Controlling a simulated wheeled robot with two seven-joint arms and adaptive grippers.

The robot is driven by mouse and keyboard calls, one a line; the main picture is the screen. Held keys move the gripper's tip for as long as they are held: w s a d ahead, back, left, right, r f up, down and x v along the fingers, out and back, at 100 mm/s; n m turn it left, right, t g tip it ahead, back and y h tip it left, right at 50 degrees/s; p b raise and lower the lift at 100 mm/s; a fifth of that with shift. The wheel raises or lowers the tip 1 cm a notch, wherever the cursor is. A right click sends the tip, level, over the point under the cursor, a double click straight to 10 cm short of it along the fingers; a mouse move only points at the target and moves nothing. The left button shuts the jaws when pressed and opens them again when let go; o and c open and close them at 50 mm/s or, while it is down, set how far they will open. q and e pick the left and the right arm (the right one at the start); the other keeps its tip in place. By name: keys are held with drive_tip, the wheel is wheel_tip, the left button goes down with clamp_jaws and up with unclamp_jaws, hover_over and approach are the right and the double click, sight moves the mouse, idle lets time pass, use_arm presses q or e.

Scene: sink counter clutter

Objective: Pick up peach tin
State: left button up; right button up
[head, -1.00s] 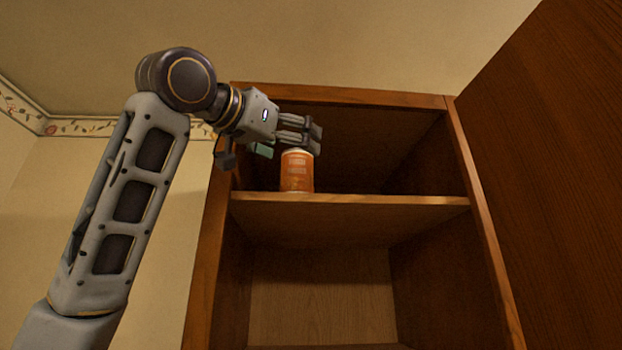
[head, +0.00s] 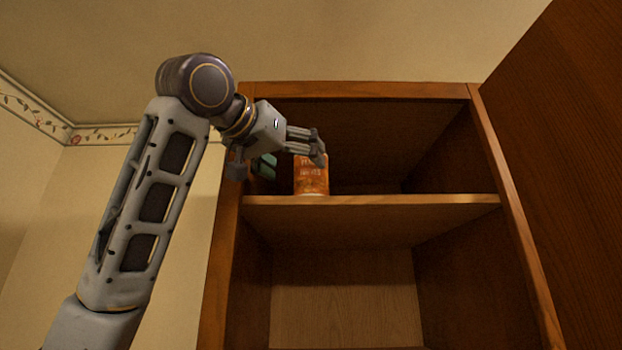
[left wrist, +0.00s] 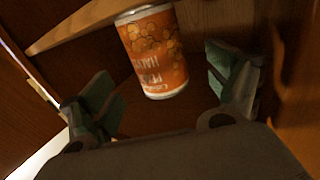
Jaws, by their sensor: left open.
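The peach tin (head: 311,178), an orange can with a printed label, stands upright on the cabinet's upper shelf near its left side. My left gripper (head: 293,161) is at the tin, with its fingers beside and partly in front of the tin's top. In the left wrist view the tin (left wrist: 153,50) shows ahead, between the two spread green-padded fingers of the left gripper (left wrist: 163,90). The fingers look apart from the tin. The tin's top is hidden by a finger in the head view. My right gripper is not in view.
The open wooden cabinet has an upper shelf (head: 400,202) that is bare to the right of the tin. The cabinet's left wall (head: 226,250) is close to my left gripper. An open door (head: 570,150) stands on the right. The lower compartment looks empty.

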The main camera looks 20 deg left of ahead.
sight(302, 165)
use_arm(q)
drive_tip(key=shift+x, duration=0.8)
drive_tip(key=shift+p+x, duration=1.1)
drive_tip(key=shift+x, duration=0.4)
drive_tip(key=shift+p+x, duration=0.4)
drive_tip(key=shift+x, duration=0.75)
drive_tip(key=shift+d+r, duration=0.1)
drive_tip(key=shift+s, duration=0.1)
drive_tip(key=shift+c, duration=0.3)
drive_tip(key=c, duration=1.4)
